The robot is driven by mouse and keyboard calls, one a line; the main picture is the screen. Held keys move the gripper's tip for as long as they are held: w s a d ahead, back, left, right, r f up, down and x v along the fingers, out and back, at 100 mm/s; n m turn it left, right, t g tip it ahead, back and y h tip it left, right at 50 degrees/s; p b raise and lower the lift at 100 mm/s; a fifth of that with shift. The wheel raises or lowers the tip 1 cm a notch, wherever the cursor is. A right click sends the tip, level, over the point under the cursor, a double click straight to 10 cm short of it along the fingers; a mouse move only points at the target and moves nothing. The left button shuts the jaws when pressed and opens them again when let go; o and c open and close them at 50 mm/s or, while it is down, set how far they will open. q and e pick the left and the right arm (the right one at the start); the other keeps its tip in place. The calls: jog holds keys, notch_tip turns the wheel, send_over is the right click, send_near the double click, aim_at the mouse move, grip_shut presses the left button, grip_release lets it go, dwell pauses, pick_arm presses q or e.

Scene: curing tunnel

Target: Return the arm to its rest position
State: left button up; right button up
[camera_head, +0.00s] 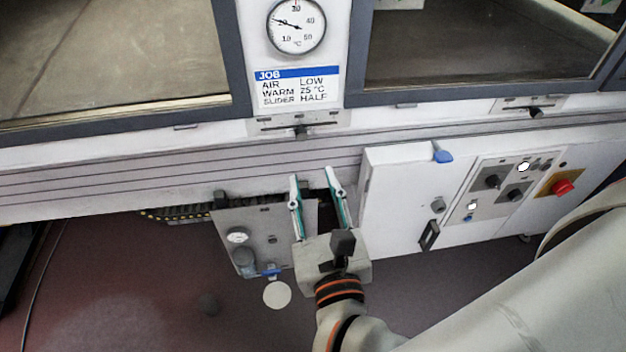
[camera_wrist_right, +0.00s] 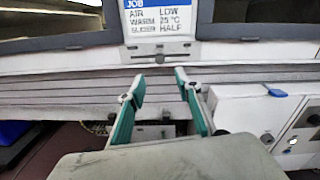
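My right gripper (camera_head: 312,177) is in the middle of the head view, in front of the tunnel's long grey front rail. Its two teal-lined fingers are spread apart with nothing between them. In the right wrist view the open fingers (camera_wrist_right: 159,77) point at the rail, below the slider (camera_wrist_right: 160,53). The gripper looks apart from the machine, though the exact gap cannot be told. My right arm (camera_head: 520,300) comes in from the lower right. My left arm and gripper are not in view.
A panel with a gauge and blue-handled valve (camera_head: 235,228) is left of the gripper. A white control box (camera_head: 395,195) with knobs and a red button (camera_head: 562,187) is to the right. A JOB card (camera_head: 297,88) hangs under a dial (camera_head: 296,26). Open floor (camera_head: 130,290) is lower left.

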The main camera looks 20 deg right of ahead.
dwell(0.3)
notch_tip(320, 180, up, 7)
jog(key=a+n+t+y+p, duration=0.25)
jog(key=n+t, duration=0.35)
jog(key=n, duration=0.8)
jog(key=a+f+n+g+y+p, duration=0.3)
jog(key=f+n+y, duration=0.6)
jog(key=n, duration=0.7)
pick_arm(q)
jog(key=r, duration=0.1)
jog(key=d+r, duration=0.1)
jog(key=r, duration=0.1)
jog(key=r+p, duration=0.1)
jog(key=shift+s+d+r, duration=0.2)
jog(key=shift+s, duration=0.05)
pick_arm(e)
jog(key=s+d+f+n+g+h, duration=0.1)
jog(key=s+d+f+n+g, duration=0.2)
jog(key=f, duration=0.6)
jog(key=s+d+f+n+g+h, duration=0.2)
jog(key=s+d+f+n+g, duration=0.1)
jog(key=f, duration=0.6)
jog(key=s+d+f+n+g+h, duration=0.1)
jog(key=s+d+f+n+g, duration=0.2)
jog(key=f, duration=0.6)
jog(key=n+g, duration=0.1)
jog(key=n, duration=0.1)
jog(key=shift+s+f+n, duration=0.2)
jog(key=shift+n, duration=0.1)
